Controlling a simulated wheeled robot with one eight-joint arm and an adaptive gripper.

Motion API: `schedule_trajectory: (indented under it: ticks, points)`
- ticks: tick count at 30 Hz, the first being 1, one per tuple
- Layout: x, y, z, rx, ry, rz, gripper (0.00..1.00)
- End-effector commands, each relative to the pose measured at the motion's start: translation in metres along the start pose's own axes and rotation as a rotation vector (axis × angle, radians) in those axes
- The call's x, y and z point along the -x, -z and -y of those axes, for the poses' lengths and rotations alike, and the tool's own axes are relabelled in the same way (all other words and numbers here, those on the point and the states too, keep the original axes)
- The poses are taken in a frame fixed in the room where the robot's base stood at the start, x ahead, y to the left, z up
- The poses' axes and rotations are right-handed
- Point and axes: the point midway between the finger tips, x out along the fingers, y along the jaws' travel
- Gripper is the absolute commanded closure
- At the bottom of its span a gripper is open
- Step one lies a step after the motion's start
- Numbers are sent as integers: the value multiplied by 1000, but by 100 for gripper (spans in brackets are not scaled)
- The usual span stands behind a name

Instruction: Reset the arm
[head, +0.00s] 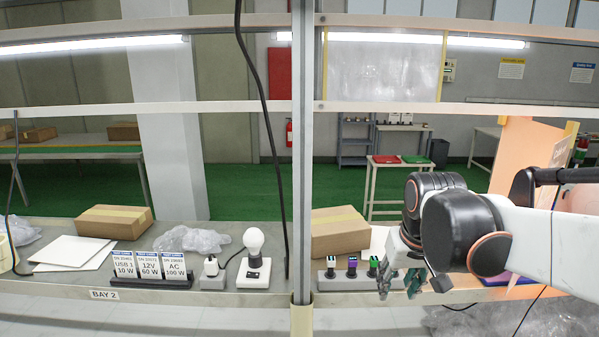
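My gripper (401,274) is at the right of the head view, at the end of my white and black arm (467,225). It points down over the bench, at the right end of a grey strip (345,284) that bears several small plugs. A green-marked plug (373,265) stands just left of the fingers. My wrist hides part of the gripper, and I cannot tell whether the fingers are apart or hold something.
A cardboard box (340,232) stands behind the strip. A metal post (303,150) divides the bench. Left of it are a light bulb (254,242) on a white base, a card holder (150,268) and another box (114,221). Plastic wrap (560,317) lies at front right.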

Motion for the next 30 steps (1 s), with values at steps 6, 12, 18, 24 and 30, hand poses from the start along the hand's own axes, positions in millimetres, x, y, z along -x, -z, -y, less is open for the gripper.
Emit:
schedule_trajectory:
  ticks: [6,12,18,24,30]
  points:
    - [-32,-64,0,0,0,-88,60]
    - [-63,-117,0,0,0,-169,60]
    - [-100,-167,0,0,0,-246,60]
    - [-124,-196,0,0,0,-298,60]
    - [-128,-203,0,0,0,-312,60]
